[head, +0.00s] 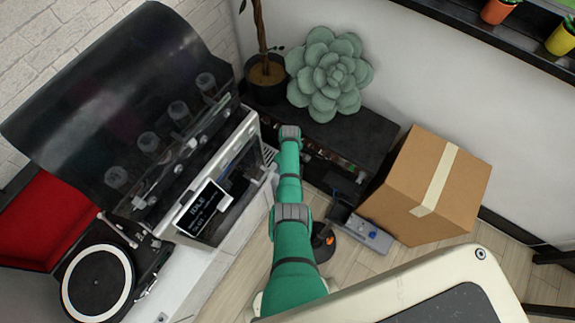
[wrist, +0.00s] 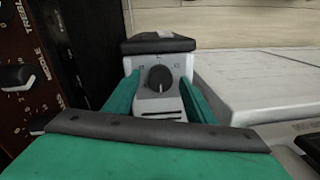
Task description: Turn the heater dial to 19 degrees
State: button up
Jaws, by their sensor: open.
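The heater dial (wrist: 160,78) is a round black knob on the heater's pale grey panel (wrist: 145,104), under a black top. Small marks flank it; its number and pointer are too small to read. My gripper (wrist: 161,92) is open, its two green fingers left and right of the panel in the wrist view. The dial lies between them in the picture, and I see no finger touching it. In the head view, my green arm hides most of the gripper area, and the dial cannot be made out.
A pale box-like surface (wrist: 262,88) is close on the right. In the head view, a cardboard box (head: 467,190) and a succulent (head: 331,75) are near. Wooden floor (head: 450,255) shows beyond.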

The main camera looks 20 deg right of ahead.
jog(key=c, duration=1)
jog(key=shift+c, duration=0.2)
jog(key=shift+m, duration=0.4)
jog(key=m, duration=0.4)
jog(key=shift+s+m, duration=0.1)
jog(key=shift+m, duration=0.2)
jog(key=m, duration=0.4)
jog(key=shift+m, duration=0.3)
jog(key=m, duration=0.5)
jog(key=shift+t, duration=0.3)
jog(key=shift+s+m, duration=0.1)
jog(key=shift+m, duration=1.9)
